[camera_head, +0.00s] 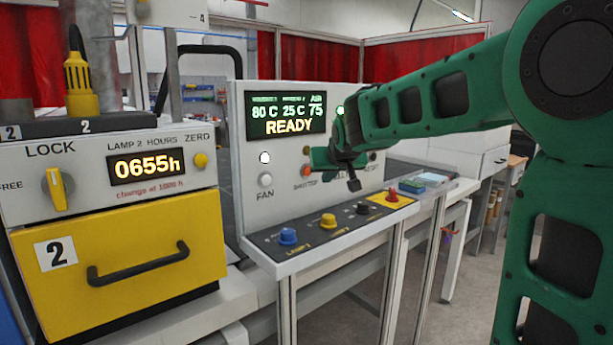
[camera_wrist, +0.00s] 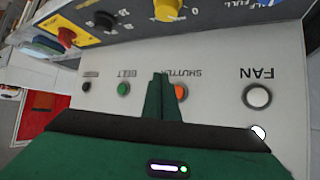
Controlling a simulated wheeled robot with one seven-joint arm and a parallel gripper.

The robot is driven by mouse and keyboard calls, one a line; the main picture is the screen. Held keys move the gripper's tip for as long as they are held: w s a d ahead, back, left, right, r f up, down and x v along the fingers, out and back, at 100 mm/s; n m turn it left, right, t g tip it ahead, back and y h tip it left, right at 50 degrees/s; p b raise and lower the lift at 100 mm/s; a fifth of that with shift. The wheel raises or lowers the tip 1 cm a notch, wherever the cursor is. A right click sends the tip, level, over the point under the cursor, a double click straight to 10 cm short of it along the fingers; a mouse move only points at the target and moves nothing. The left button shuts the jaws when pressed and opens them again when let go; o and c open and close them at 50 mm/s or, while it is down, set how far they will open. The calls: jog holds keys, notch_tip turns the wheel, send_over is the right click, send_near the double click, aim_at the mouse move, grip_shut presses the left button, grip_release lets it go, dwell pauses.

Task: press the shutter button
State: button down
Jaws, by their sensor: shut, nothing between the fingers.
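The shutter button is a small orange round button on the upright white panel (camera_head: 262,212). In the head view the orange shutter button (camera_head: 306,171) shows left of my gripper (camera_head: 354,185), its label partly readable below it. In the wrist view, which shows the panel upside down, the shutter button (camera_wrist: 181,91) sits just right of my shut green fingers (camera_wrist: 160,80), over the label SHUTTER. The fingers are empty and partly cover the label's surroundings. I cannot tell their exact gap to the panel; no contact with the button shows.
In the wrist view a white FAN button (camera_wrist: 257,97) lies right of the fingers and a green BELT button (camera_wrist: 123,88) left. A sloped shelf with a blue knob (camera_head: 288,236), a yellow knob (camera_head: 328,220) and a red button (camera_head: 392,195) juts out below the panel.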

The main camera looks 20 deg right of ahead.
jog(key=shift+w+a, duration=0.25)
jog(key=shift+w, duration=0.5)
jog(key=shift+w+a, duration=0.25)
jog(key=shift+w, duration=0.45)
jog(key=shift+w+a, duration=0.25)
jog(key=shift+w, duration=0.5)
jog(key=shift+w, duration=0.15)
dwell(0.3)
jog(key=shift+w+a, duration=0.1)
jog(key=shift+w, duration=0.05)
jog(key=shift+w+a, duration=0.1)
jog(key=shift+w, duration=0.3)
dwell(0.9)
jog(key=shift+r, duration=0.1)
jog(key=shift+s+d, duration=0.25)
jog(key=shift+s, duration=0.55)
jog(key=s, duration=0.1)
jog(key=s+d, duration=0.1)
jog(key=s, duration=0.2)
jog(key=shift+s+d, duration=0.3)
jog(key=shift+s, duration=0.05)
